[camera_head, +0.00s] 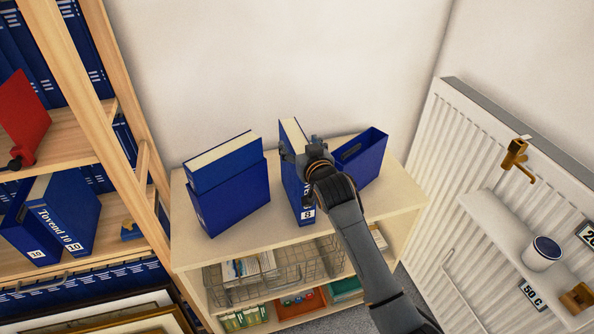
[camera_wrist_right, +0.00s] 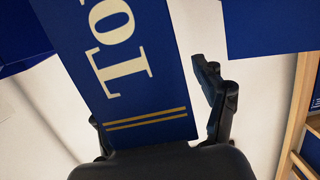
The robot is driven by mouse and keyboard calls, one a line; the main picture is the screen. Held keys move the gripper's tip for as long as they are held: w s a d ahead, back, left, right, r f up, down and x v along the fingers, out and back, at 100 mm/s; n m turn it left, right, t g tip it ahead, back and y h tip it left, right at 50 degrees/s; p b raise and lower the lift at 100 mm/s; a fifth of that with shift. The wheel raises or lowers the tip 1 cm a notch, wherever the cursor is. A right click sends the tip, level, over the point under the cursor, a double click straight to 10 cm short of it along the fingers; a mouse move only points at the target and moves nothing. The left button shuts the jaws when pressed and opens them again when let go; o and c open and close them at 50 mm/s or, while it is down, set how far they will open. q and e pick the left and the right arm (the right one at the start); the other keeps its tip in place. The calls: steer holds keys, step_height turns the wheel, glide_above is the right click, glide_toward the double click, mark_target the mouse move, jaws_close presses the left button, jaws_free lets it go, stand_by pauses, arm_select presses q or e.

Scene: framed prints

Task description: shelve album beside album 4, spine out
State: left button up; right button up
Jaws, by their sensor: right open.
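A blue album (camera_head: 295,180) with the number 8 low on its spine stands on top of the low cabinet. In the right wrist view its blue spine (camera_wrist_right: 125,60) shows large pale letters and two gold lines. My right gripper (camera_head: 300,153) is at the upper part of this album, open, with one finger to each side of the spine in the wrist view. I cannot read a number 4 on any album. My left gripper is not in view.
Blue slipcases stand left (camera_head: 235,205) and right (camera_head: 365,160) of the album; the left one holds another album (camera_head: 222,160). A red upright piece (camera_head: 24,118) stands on the wooden shelf. A radiator (camera_head: 440,150) and a small ledge with a cup (camera_head: 543,254) are at right.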

jaws_close()
steer(key=shift+w+r, duration=0.1)
steer(key=shift+r, duration=0.1)
stand_by(0.3)
